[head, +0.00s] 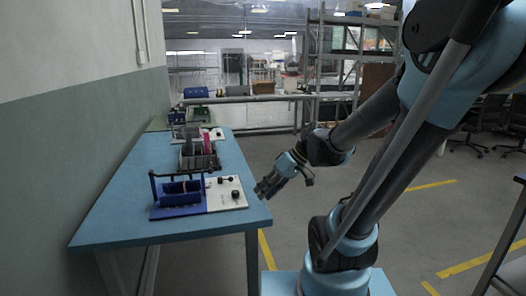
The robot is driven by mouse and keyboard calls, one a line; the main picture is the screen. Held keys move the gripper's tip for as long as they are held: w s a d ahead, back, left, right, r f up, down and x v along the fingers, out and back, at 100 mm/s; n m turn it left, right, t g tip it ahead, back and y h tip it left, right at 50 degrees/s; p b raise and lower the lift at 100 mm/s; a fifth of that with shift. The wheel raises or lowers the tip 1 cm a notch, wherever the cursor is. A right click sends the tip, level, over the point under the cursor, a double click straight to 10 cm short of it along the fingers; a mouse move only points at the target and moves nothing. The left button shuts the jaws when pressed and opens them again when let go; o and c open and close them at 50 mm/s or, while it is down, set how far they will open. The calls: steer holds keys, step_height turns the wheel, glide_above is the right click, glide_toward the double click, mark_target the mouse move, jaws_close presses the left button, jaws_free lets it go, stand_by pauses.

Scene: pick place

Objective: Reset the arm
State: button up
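My gripper (266,188) is at the end of my blue and black arm, in the head view. It points down and to the left, beside the right edge of the blue table (120,212). It seems apart from the objects on the table. Its fingers are small and dark here, and I cannot tell whether they are open or shut. Nothing clearly shows in its grasp.
A blue rack-like device (180,196) with a white panel (226,193) stands near the table's front. Farther back are a grey holder (196,160) and other devices. A wall borders the table's left. Open floor (290,225) with yellow lines lies right. Metal shelves (340,75) stand behind.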

steer(key=s+d+f+m+h, duration=0.2)
steer(key=s+d+m+h, duration=0.1)
steer(key=d, duration=0.6)
steer(key=s+d+f+m+t+h, duration=0.1)
steer(key=s+d+f+m+h, duration=0.2)
steer(key=d, duration=0.6)
steer(key=shift+s+f+m+t+h, duration=0.2)
steer(key=shift+s+m+t+h, duration=0.1)
steer(key=shift+s+m+h, duration=0.55)
steer(key=shift+w+m, duration=0.15)
steer(key=shift+m, duration=0.1)
